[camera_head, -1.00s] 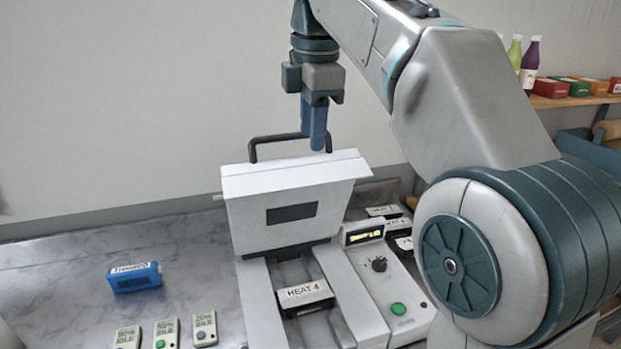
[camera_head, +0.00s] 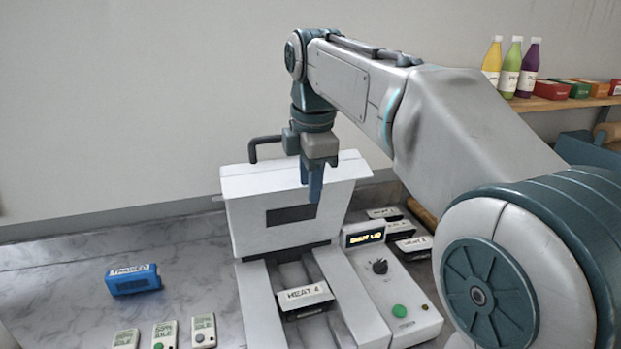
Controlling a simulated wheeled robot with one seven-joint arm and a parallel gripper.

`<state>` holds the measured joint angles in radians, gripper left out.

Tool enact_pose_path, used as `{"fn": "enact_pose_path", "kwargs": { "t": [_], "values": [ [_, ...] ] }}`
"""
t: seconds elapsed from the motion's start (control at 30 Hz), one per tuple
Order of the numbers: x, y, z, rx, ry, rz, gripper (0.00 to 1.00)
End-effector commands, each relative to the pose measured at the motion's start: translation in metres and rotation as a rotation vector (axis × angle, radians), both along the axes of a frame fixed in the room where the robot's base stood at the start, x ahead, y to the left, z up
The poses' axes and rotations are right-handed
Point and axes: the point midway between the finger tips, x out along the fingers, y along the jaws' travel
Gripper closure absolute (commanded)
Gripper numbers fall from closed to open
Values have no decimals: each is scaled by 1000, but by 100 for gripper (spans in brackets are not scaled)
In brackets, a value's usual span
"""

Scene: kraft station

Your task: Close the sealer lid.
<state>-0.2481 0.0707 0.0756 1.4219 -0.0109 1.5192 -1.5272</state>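The white sealer lid (camera_head: 246,187) stands raised at the back of the sealer (camera_head: 263,306), with a dark window in its front and a black bar handle (camera_head: 254,149) along its top. My gripper (camera_head: 315,190) points down in front of the lid's upper right part and hides the right part of the handle. The fingers look like one blue shape from this side, so I cannot tell whether they are open or shut, or whether they touch the lid. A block marked HEAT 4 (camera_head: 304,296) sits in the sealer's middle channel.
The control panel (camera_head: 403,277) with a lit display, a knob and a green button is right of the sealer. Several labelled blocks (camera_head: 400,229) lie behind it. A blue block (camera_head: 134,281) and small cards (camera_head: 165,333) lie left. Bottles (camera_head: 512,68) stand on a shelf.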

Motion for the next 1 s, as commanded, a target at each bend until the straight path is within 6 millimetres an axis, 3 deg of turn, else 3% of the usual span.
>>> {"fn": "enact_pose_path", "kwargs": {
  "t": [0.03, 0.13, 0.17, 1.0],
  "values": [
    [0, 0, 0, 0, 0, 0, 69],
    [0, 0, 0, 0, 0, 0, 97],
    [0, 0, 0, 0, 0, 0, 100],
    [0, 0, 0, 0, 0, 0, 100]
  ]
}}
